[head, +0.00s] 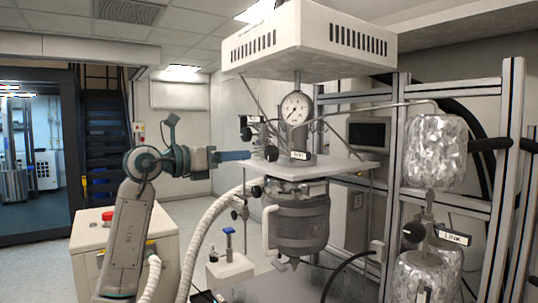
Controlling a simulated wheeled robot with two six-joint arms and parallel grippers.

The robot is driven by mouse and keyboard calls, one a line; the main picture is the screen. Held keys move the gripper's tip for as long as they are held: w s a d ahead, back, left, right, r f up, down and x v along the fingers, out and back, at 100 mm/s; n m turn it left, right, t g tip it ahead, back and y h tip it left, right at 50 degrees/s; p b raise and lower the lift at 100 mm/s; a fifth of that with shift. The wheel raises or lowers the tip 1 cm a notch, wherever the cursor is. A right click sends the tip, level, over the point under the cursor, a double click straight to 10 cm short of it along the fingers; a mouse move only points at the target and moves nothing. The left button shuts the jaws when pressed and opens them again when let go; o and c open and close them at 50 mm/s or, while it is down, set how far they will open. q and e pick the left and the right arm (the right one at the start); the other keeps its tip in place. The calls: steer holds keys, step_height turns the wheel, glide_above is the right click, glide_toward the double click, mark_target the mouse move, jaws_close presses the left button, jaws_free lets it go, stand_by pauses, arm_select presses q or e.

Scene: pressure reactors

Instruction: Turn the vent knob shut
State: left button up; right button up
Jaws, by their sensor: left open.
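A black knob (271,153) sits just above the plate of the reactor (296,222), left of a small white label (299,155) whose text is too small to read surely; it appears to be the vent knob. My left gripper (248,155) comes in from the left at the knob's height. Its blue fingers point right and end just short of the knob, with a small gap showing. The gripper is open, and nothing shows between the fingers. How far the knob is turned cannot be told. My right gripper is not in view.
A dial gauge (295,108) rises above the plate (335,166). More black knobs sit close by, at upper left (246,134) and below the plate (257,191). A white hose (207,232) runs below my arm. Foil-wrapped vessels (436,150) stand at right on a metal frame.

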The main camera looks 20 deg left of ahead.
mark_target(268, 153)
arm_select(q)
steer(key=p+x, duration=0.2)
steer(key=x, duration=0.2)
steer(key=p+x, duration=0.2)
steer(key=x, duration=0.3)
steer(key=shift+w+d+r, duration=0.15)
steer(key=shift+r, duration=0.05)
steer(key=shift+w+d+f+p, duration=0.2)
steer(key=shift+w+d+p, duration=0.25)
steer(key=shift+w, duration=0.15)
steer(key=shift+c, duration=0.4)
steer(key=c, duration=0.9)
